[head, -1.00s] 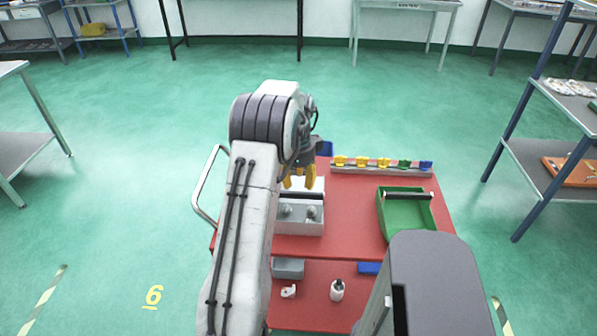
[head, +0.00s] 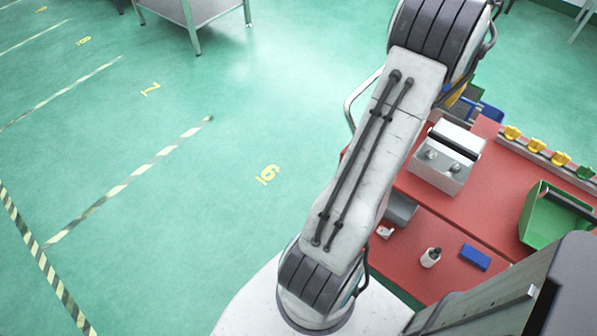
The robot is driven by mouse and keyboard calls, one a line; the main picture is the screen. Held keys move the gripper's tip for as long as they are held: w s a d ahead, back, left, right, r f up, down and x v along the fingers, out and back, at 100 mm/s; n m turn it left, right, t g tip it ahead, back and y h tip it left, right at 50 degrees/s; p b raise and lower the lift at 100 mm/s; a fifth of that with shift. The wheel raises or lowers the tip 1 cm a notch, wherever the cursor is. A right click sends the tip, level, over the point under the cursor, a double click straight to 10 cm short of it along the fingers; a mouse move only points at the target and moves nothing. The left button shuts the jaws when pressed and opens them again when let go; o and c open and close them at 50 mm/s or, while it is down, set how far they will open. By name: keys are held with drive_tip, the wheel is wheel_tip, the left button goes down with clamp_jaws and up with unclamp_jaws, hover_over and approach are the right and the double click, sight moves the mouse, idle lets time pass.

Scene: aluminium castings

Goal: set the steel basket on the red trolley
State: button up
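The red trolley (head: 483,212) is at the right, with an upper and a lower red shelf. I cannot make out a steel basket in this view. A grey box (head: 436,177) with a black bar handle and two rounded knobs stands on the trolley's upper shelf. My arm reaches up across the picture beside the trolley. My gripper (head: 455,96) is mostly hidden behind the arm; only a bit of yellow finger shows, near the far edge of the trolley. Whether it is open or shut does not show.
A green bin (head: 538,229) and a rail with yellow and green clips (head: 535,145) are on the trolley. A white bottle (head: 430,257) and a blue block (head: 475,257) lie lower. A metal table (head: 190,12) stands at the back left. The left floor is clear.

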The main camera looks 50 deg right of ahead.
drive_tip(key=w+a+r+n+t, duration=0.1)
drive_tip(key=w+a+r+n, duration=0.2)
drive_tip(key=w+a+n, duration=0.7)
drive_tip(key=w+a+r+n+t, duration=0.1)
drive_tip(key=w+a+r+n, duration=0.25)
drive_tip(key=w+a, duration=0.75)
drive_tip(key=s+a+f+n, duration=0.1)
drive_tip(key=s+a+n, duration=0.2)
drive_tip(key=a+n, duration=0.3)
drive_tip(key=s+a+f+n+t, duration=0.1)
drive_tip(key=a+n, duration=0.4)
drive_tip(key=a, duration=0.7)
drive_tip(key=s+a+f+n+y, duration=0.1)
drive_tip(key=s+a+f+n, duration=0.1)
drive_tip(key=s+a+n, duration=0.3)
drive_tip(key=a+n, duration=0.1)
drive_tip(key=a, duration=0.2)
drive_tip(key=shift+s+a+f+n+t, duration=0.15)
drive_tip(key=shift+s+a+n+t, duration=0.15)
drive_tip(key=shift+s+a+n, duration=0.1)
drive_tip(key=shift+d, duration=0.1)
